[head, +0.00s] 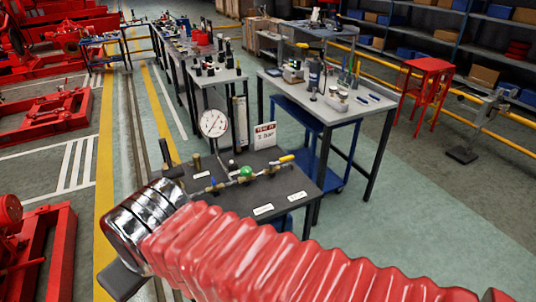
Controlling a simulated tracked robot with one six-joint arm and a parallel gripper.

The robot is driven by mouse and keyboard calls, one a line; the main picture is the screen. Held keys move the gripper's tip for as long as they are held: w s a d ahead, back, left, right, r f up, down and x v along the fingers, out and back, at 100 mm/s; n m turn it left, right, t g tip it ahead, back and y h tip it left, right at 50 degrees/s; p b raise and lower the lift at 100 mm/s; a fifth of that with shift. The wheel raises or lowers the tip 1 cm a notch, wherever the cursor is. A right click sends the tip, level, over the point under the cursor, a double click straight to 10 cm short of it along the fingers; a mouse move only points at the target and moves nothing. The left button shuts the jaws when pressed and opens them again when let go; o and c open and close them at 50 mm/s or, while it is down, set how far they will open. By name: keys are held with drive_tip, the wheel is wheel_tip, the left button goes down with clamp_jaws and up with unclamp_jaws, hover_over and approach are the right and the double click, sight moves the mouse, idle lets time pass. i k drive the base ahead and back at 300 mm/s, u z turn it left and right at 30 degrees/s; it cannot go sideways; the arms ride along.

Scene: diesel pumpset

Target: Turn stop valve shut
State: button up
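A small dark test bench (285,183) stands in the middle of the head view. On it a thin pipe line with brass fittings carries a round green part (246,172) and, at its right end, a yellow lever handle (287,158). I cannot tell for certain which of these is the stop valve; no label on them is readable. A white dial gauge (214,123) rises at the bench's left. My red ribbed arm crosses the foreground to a chrome wrist, left of and nearer than the bench. The gripper's fingers cannot be made out clearly, and the arm hides the bench's near left part.
A sign with red lettering (265,135) stands behind the pipe. A grey worktable (325,98) with tools stands behind right, and another table (216,76) is behind. Red machines line the left. The floor right of the bench is clear.

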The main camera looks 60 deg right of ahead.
sight(286, 159)
drive_tip(key=u, duration=1.3)
drive_tip(key=k, duration=1.15)
drive_tip(key=z, duration=2.3)
